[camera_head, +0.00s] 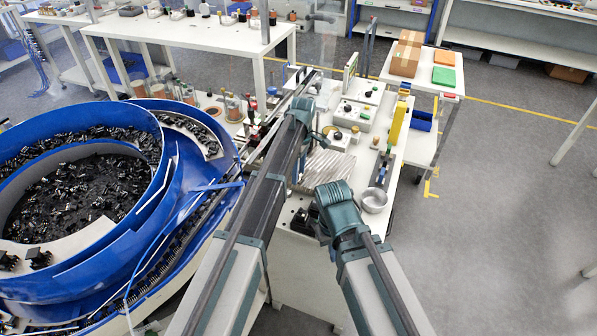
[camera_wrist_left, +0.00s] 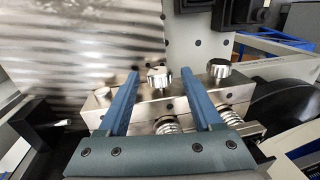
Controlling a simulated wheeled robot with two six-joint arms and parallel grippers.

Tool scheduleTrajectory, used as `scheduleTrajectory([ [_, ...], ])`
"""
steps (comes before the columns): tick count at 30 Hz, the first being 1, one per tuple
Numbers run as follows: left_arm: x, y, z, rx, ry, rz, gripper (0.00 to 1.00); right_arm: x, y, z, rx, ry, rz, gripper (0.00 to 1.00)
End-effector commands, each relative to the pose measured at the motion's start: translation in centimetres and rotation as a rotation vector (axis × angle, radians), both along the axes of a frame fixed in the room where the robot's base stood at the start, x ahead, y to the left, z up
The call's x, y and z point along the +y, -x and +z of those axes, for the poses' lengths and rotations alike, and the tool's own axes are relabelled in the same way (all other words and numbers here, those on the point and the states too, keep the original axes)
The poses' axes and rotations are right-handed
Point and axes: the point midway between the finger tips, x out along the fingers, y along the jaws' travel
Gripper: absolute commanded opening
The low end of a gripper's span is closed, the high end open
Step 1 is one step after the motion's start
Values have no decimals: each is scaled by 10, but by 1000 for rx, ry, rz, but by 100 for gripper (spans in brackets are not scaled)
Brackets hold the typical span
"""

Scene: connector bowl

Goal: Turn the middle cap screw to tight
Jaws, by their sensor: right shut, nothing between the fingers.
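In the left wrist view a metal block (camera_wrist_left: 145,101) carries several silver parts along its top. The middle cap screw (camera_wrist_left: 160,77) is a round knurled cap between the two blue fingers of my left gripper (camera_wrist_left: 162,74). The fingers are open, one on each side of it, with visible gaps. Another knurled cap screw (camera_wrist_left: 218,68) stands to the right, and a plain silver cap (camera_wrist_left: 104,94) to the left. In the head view my left gripper is over the bench and mostly hidden by its arm. My right gripper is lower there, mostly hidden by its arm, and shut.
Springs (camera_wrist_left: 168,126) sit on the near side of the block. A large blue bowl feeder (camera_head: 150,215) full of black connectors stands left of my arms. A metal bowl (camera_head: 373,199) is on the bench's right edge. The floor (camera_head: 500,220) to the right is clear.

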Motion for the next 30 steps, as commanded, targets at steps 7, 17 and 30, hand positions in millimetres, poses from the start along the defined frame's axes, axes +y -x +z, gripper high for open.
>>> scheduleTrajectory([
  [7, 0, -1, 3, -1, 0, 0, 66, 0, 0, 3, 0, 0, 0, 0],
  [17, -1, -5, 31, -1, 0, 0, 66, 0, 0, 31, 0, 0, 0, 0],
  [30, -5, -15, 99, 0, 0, 0, 66, 0, 0, 99, 0, 0, 1, 0],
])
